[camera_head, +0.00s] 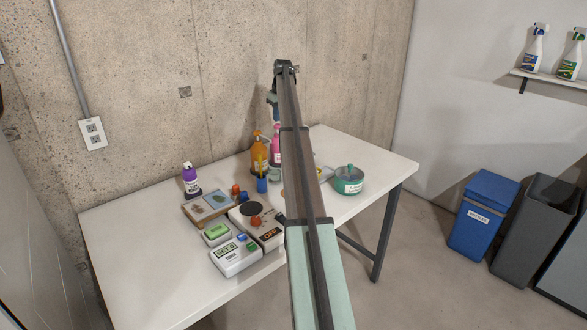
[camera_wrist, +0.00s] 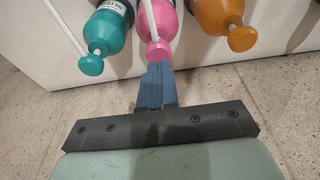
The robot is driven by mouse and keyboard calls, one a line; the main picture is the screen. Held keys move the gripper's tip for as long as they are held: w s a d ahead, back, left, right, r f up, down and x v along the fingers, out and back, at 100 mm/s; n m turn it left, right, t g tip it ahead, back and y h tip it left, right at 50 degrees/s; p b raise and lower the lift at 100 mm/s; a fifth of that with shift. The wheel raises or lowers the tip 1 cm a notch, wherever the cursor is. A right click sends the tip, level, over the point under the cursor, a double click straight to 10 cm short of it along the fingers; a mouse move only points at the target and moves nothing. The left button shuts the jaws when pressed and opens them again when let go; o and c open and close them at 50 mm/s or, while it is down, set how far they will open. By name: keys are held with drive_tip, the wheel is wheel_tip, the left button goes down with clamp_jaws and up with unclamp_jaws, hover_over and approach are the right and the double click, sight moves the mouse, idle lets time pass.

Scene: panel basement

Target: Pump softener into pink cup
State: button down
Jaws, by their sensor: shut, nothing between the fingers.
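My gripper (camera_wrist: 156,68) is shut and empty, its blue fingertips close to the pink pump head in the wrist view. Whether they touch cannot be told. The pink pump bottle (camera_wrist: 164,16) is in the middle of that view, a teal pump bottle (camera_wrist: 108,30) with a partly readable white label at left and an orange pump bottle (camera_wrist: 210,18) at right. In the head view the orange bottle (camera_head: 259,153) and pink bottle (camera_head: 276,150) stand on the table, the pink one partly behind my arm. I cannot make out a pink cup in either view.
The white table (camera_head: 125,250) carries a purple bottle (camera_head: 190,180), a blue cup (camera_head: 262,184), a board (camera_head: 202,212), small devices (camera_head: 235,257) and a green lidded pot (camera_head: 348,181). My arm hides the table's middle. The front left is clear. A concrete wall (camera_head: 180,60) stands behind.

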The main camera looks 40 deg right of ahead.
drive_tip(key=shift+f, duration=0.4)
drive_tip(key=shift+f, duration=1.05)
drive_tip(key=shift+r, duration=1.4)
drive_tip(key=shift+f, duration=0.5)
drive_tip(key=shift+f, duration=0.9)
drive_tip(key=shift+r, duration=1.4)
drive_tip(key=shift+r, duration=0.1)
